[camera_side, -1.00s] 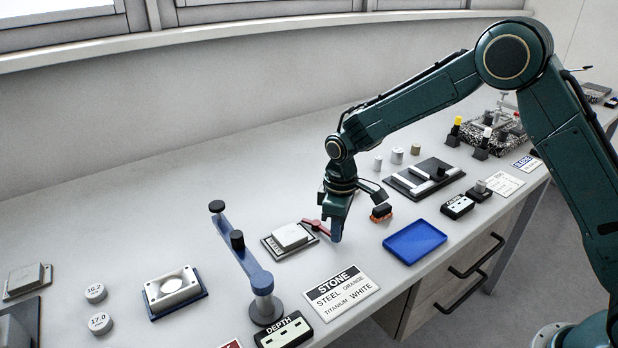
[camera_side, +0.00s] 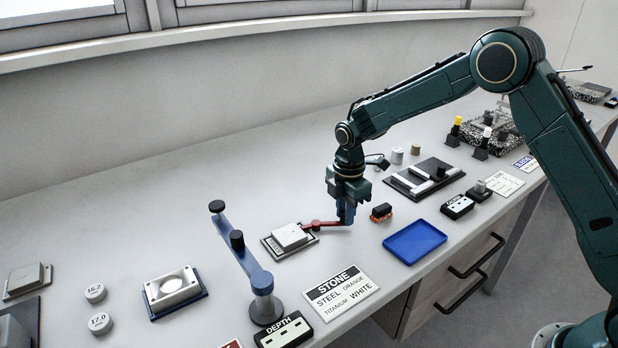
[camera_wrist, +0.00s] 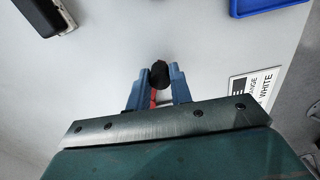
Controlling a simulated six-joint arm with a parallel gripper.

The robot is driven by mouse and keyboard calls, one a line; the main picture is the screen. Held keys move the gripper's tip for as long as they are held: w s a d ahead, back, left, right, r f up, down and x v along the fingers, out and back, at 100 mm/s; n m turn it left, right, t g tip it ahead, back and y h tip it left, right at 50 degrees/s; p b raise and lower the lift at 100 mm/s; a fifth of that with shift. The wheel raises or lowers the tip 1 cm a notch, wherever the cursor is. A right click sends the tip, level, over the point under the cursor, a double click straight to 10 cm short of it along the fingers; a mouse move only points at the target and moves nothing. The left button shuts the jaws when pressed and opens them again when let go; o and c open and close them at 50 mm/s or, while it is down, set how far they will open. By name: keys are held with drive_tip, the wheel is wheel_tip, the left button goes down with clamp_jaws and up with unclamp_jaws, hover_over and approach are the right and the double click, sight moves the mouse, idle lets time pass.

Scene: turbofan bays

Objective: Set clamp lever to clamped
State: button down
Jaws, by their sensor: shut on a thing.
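The clamp lever (camera_side: 325,224) is a red arm pivoting at the right side of a grey block on a dark base plate (camera_side: 270,246). In the side view it points to the right, roughly level. My gripper (camera_side: 346,221) is at its outer end, pointing down. In the wrist view my gripper (camera_wrist: 158,82) has its blue fingers shut on the lever's black knob (camera_wrist: 159,73), with a strip of the red lever (camera_wrist: 153,97) showing between them. Most of the lever is hidden by the wrist there.
A blue tray (camera_side: 443,240) lies to the right. A small orange and black block (camera_side: 381,212) stands just right of my gripper. A STONE sign (camera_side: 341,291) lies in front, and a blue post with an arm (camera_side: 265,306) stands front left.

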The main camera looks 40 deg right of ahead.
drive_tip(key=shift+w+d+n, duration=0.3)
drive_tip(key=shift+w+n, duration=0.4)
drive_tip(key=shift+n, duration=0.6)
drive_tip(key=c, duration=1.3)
unclamp_jaws()
drive_tip(key=shift+o, duration=0.2)
drive_tip(key=shift+r, duration=0.1)
wheel_tip(320, 180, up, 14)
drive_tip(key=shift+f, duration=0.2)
drive_tip(key=shift+r, duration=0.1)
